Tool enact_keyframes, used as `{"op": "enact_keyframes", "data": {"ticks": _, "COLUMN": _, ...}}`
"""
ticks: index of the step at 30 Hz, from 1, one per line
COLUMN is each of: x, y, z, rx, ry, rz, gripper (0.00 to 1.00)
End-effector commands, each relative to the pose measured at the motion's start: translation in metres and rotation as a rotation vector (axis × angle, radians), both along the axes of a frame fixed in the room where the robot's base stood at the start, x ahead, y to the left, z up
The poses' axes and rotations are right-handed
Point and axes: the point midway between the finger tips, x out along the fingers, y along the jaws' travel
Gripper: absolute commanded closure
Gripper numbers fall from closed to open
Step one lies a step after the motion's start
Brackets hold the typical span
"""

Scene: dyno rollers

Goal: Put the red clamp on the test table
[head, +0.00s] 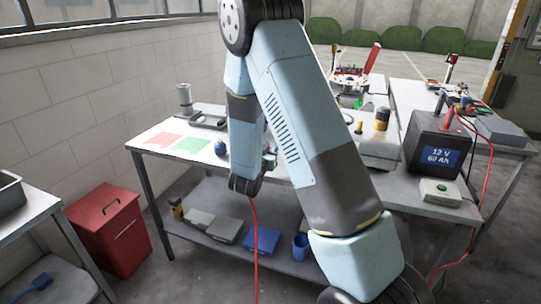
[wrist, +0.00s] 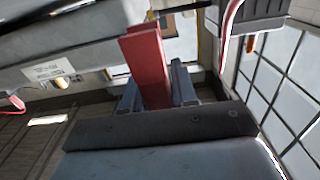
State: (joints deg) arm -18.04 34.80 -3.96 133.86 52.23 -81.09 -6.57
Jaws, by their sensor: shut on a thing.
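My gripper (wrist: 155,92) is shut on the red clamp (wrist: 149,50), which stands out between the two grey fingers in the wrist view. In the head view my arm comes down over the front edge of a long white-topped table (head: 140,145), and its dark end (head: 245,185) is there. The clamp itself is hidden in the head view. A red cable (head: 256,245) hangs from below the dark end towards the floor. I cannot tell for sure whether this table is the test table.
A battery (head: 433,145) with red cables is on the right table. A red cabinet (head: 110,230) stands at left.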

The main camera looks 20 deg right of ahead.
Motion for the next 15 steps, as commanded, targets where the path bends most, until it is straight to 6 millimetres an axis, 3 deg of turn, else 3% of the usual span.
{"op": "enact_keyframes", "data": {"ticks": 5, "x": 0.002, "y": 0.0, "z": -0.007, "rx": -0.001, "ry": 0.001, "rz": 0.0, "gripper": 1.0}}
{"op": "enact_keyframes", "data": {"ticks": 15, "x": 0.003, "y": 0.003, "z": -0.039, "rx": 0.0, "ry": 0.001, "rz": 0.006, "gripper": 1.0}}
